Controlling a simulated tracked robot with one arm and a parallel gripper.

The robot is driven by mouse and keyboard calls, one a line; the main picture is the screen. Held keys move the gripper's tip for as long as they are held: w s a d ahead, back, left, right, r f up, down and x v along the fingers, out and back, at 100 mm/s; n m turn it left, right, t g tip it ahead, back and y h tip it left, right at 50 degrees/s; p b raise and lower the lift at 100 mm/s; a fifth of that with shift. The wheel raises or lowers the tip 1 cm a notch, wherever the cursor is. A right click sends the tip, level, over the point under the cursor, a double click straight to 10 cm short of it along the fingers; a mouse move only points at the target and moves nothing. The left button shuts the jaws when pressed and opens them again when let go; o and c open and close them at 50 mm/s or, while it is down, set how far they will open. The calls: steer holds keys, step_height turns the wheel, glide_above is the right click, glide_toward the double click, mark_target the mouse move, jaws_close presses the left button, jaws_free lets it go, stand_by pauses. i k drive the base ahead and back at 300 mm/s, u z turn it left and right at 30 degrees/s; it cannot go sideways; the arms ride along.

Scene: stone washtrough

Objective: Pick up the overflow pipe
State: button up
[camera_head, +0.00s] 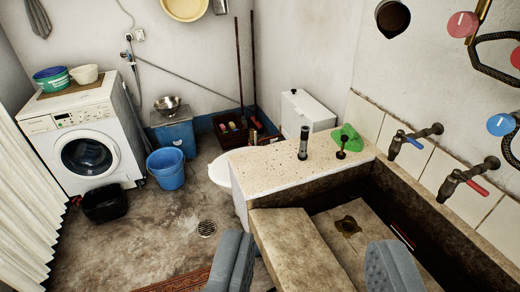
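My gripper (312,243) shows as two grey-blue fingers at the bottom of the view, wide apart. It is open, with nothing between the fingers but the sloping washboard and trough behind. The tube stands beyond the fingers, apart from them, and lies between them across the picture. Nothing hides the tube.
A washing machine (82,140) and blue bucket (167,170) stand left. Some floor is clear.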

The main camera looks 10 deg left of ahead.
mark_target(302, 155)
steer(key=u, duration=0.85)
steer(key=i, duration=3.8)
steer(key=z, duration=2.9)
